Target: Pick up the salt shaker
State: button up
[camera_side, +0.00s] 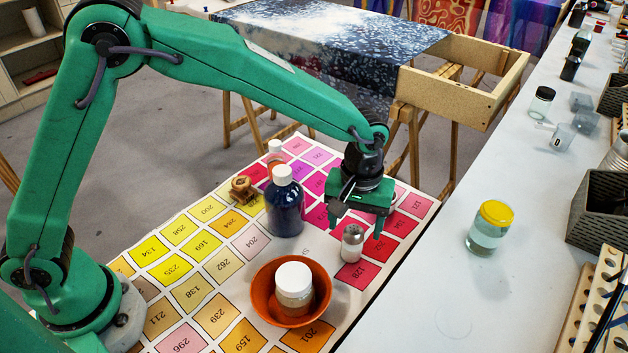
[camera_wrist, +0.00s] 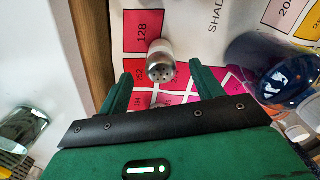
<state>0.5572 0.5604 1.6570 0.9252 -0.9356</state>
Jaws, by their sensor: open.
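The salt shaker (camera_side: 352,243) is a small clear jar with a silvery metal cap, standing upright on the colour chart. In the wrist view the salt shaker (camera_wrist: 160,62) shows its holed cap just beyond the fingertips, roughly in line with the gap between them. My gripper (camera_side: 358,224) is open and empty, its green fingers pointing down just above and behind the shaker in the side view. In the wrist view my gripper (camera_wrist: 165,82) has its two fingers wide apart. The fingers do not appear to touch the shaker.
A dark blue bottle (camera_side: 284,208) with a white cap stands left of the shaker. An orange bowl (camera_side: 262,296) holding a white-lidded jar (camera_side: 294,282) sits in front. A wooden figure (camera_side: 242,190) is farther left. A yellow-lidded jar (camera_side: 490,228) stands on the white table at right.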

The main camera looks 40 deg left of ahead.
aim_at(353, 241)
jog(key=shift+f, duration=0.4)
jog(key=shift+f, duration=0.1)
jog(key=shift+f, duration=2.5)
jog(key=shift+c, duration=0.3)
jog(key=c, duration=1.1)
